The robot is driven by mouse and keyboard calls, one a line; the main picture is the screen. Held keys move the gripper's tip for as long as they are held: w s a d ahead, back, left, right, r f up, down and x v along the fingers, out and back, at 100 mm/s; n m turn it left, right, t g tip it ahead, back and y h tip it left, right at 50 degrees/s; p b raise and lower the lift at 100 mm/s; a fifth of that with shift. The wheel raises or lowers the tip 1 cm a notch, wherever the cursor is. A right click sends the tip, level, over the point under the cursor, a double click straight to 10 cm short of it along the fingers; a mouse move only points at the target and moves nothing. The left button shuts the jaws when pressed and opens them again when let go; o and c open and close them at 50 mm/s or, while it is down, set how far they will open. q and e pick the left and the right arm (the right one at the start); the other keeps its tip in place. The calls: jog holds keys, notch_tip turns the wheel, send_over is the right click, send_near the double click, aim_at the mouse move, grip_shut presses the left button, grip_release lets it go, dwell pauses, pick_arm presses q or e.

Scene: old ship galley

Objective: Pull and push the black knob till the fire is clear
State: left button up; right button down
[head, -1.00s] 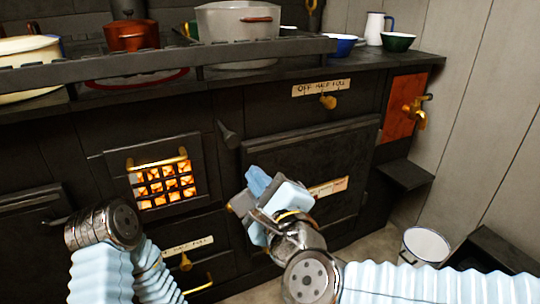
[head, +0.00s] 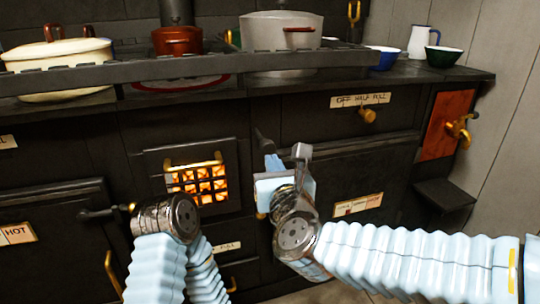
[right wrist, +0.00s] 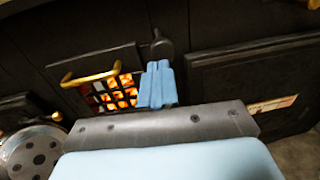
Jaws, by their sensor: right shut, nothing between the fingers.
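The black knob (head: 263,142) sticks out of the stove front, between the barred fire door (head: 230,185) and the oven door to its right. Orange fire glows behind the bars. My right gripper (head: 273,163) is shut and empty, its blue fingertips just below the knob. In the right wrist view the shut fingers (right wrist: 157,66) point up at the knob (right wrist: 162,46), close under it. I cannot tell whether they touch it. My left arm is bent low in front of the fire door, and its gripper is not visible.
A brass knob (head: 367,116) sits under an off-half-full label, and a brass tap (head: 459,130) is on a red panel at the right. Pots stand behind the stove's rail (head: 200,65). A dark step (head: 445,194) juts out at the lower right.

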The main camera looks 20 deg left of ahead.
aim_at(261, 141)
jog(key=shift+x, duration=1.8)
jog(key=shift+w+a+f, duration=0.1)
jog(key=shift+w+a, duration=0.1)
jog(key=x, duration=0.3)
jog(key=b+x, duration=0.1)
jog(key=x, duration=0.2)
jog(key=shift+w+a, duration=0.1)
jog(key=shift+a, duration=0.25)
jog(key=shift+r, duration=0.3)
